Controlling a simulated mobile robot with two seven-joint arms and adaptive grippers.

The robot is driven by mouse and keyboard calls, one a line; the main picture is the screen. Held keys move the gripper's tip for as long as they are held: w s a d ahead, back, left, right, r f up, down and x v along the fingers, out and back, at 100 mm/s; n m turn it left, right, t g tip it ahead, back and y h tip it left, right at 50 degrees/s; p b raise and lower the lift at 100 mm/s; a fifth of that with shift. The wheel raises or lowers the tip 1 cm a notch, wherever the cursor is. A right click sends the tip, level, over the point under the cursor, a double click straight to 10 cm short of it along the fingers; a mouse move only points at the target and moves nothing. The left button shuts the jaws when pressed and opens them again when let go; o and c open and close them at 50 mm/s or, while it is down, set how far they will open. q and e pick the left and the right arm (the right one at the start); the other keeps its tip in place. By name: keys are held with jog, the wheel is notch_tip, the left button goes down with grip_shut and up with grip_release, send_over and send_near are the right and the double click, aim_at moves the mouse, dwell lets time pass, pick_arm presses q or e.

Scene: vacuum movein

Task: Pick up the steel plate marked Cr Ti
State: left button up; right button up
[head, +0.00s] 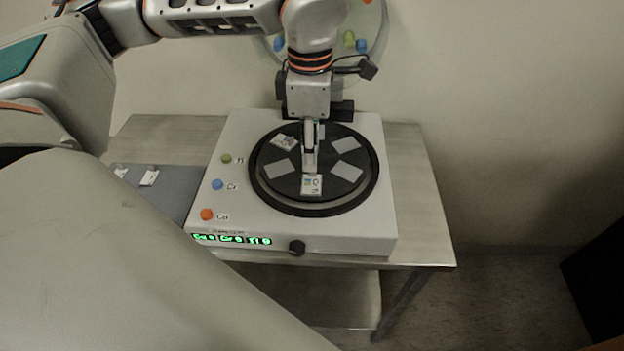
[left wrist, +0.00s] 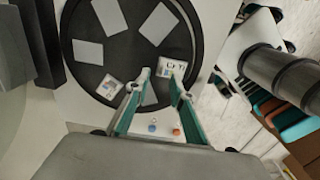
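The steel plate marked Cr Ti (head: 312,186) lies flat on the near edge of the round black turntable (head: 262,193). My right gripper is in neither view.
A second marked plate (head: 284,142) and several blank plates (head: 344,172) lie on the turntable. The machine's white housing (head: 350,235) has coloured buttons, a green display and a black knob (head: 296,248). A grey pad (head: 180,188) with small labelled pieces lies left.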

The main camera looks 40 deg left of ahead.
aim_at(312, 181)
pick_arm(q)
notch_tip(312, 181, down, 4)
jog(key=shift+d+r, duration=0.1)
grip_shut()
jog(key=shift+r, duration=0.15)
